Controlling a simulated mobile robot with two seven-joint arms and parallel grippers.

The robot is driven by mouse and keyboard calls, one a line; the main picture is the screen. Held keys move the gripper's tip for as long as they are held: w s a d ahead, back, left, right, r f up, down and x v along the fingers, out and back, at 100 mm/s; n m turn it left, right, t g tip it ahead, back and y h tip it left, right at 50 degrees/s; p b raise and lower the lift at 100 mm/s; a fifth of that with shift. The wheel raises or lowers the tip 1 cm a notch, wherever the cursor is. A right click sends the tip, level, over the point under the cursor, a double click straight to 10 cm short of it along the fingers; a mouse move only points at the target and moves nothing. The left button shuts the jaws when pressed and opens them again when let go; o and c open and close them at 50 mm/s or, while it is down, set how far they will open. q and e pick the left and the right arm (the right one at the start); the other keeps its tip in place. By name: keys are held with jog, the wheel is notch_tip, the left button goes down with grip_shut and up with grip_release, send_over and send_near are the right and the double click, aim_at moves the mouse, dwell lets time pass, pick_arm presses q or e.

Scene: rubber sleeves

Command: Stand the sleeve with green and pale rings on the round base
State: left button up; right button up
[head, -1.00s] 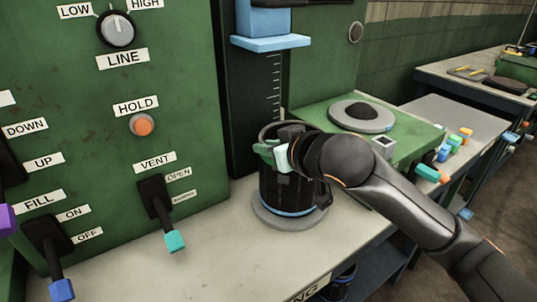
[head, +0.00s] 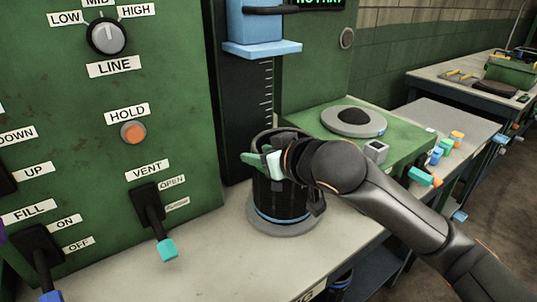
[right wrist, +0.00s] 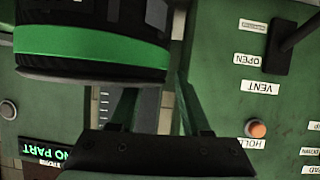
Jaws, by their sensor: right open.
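A black sleeve (head: 283,200) stands upright on a grey round base (head: 297,230) in the head view, with a pale blue ring near its foot. In the right wrist view, which is upside down, the sleeve (right wrist: 90,20) shows a broad green ring and a grey rim. My right gripper (head: 262,161) is at the sleeve's upper part and hides some of it. In the wrist view the gripper's fingers (right wrist: 152,105) are apart, with no sleeve between them. The left gripper is not in view.
A blue press head (head: 262,48) hangs above and behind the sleeve. The green control panel (head: 80,110) stands at left, its vent lever (head: 157,215) sticking out. A green block with a grey disc (head: 353,120) is behind right. The bench front (head: 215,265) is clear.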

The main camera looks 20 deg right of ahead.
pick_arm(q)
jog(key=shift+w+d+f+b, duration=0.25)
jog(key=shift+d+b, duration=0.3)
jog(key=shift+b, duration=0.2)
pick_arm(e)
jog(key=v, duration=1.2)
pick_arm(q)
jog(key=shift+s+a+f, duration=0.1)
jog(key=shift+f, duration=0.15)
